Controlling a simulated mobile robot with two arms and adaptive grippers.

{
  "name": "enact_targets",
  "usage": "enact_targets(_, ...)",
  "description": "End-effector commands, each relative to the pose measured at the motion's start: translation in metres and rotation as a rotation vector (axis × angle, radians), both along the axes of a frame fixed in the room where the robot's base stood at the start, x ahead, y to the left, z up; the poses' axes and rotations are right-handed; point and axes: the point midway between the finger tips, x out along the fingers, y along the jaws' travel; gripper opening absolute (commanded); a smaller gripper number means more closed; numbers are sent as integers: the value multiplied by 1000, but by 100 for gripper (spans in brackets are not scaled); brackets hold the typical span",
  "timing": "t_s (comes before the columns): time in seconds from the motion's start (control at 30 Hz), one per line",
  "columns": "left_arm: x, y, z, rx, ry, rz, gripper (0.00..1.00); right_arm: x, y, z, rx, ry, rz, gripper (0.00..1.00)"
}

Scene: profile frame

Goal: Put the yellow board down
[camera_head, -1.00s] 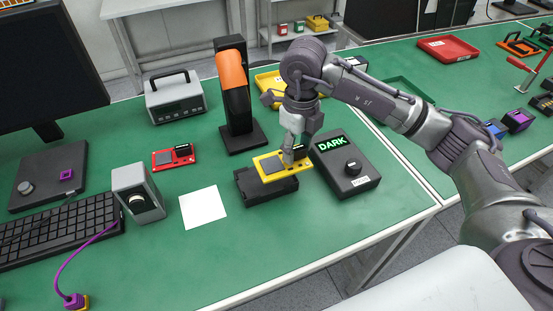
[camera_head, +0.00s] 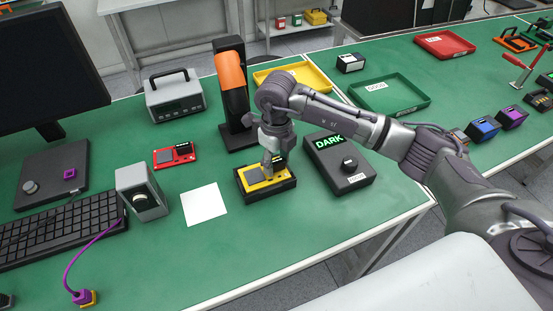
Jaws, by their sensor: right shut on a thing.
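The yellow board (camera_head: 257,176) lies at the top of a black block-like fixture (camera_head: 270,194) on the green table. It looks level and within the fixture's outline; whether it is fully seated I cannot tell. My right gripper (camera_head: 269,172) points down and is shut on the board near its middle, hiding part of it. My left gripper is not in view.
A black box reading DARK (camera_head: 343,168) stands close to the right of the fixture. A black and orange stand (camera_head: 234,95) rises behind it. A white sheet (camera_head: 204,205) and red board (camera_head: 174,153) lie left. Yellow (camera_head: 310,80) and green (camera_head: 388,95) trays lie behind.

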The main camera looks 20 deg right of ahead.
Motion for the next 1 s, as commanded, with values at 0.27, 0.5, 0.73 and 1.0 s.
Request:
enact_targets(0.27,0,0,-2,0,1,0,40,0,0,-1,0,0,0,74)
enact_targets(0.5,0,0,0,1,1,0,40,0,0,0,0,0,0,74)
enact_targets(0.73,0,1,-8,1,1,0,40,1,0,25,1,-7,2,74)
enact_targets(1.0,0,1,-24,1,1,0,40,2,0,84,1,-6,0,74)
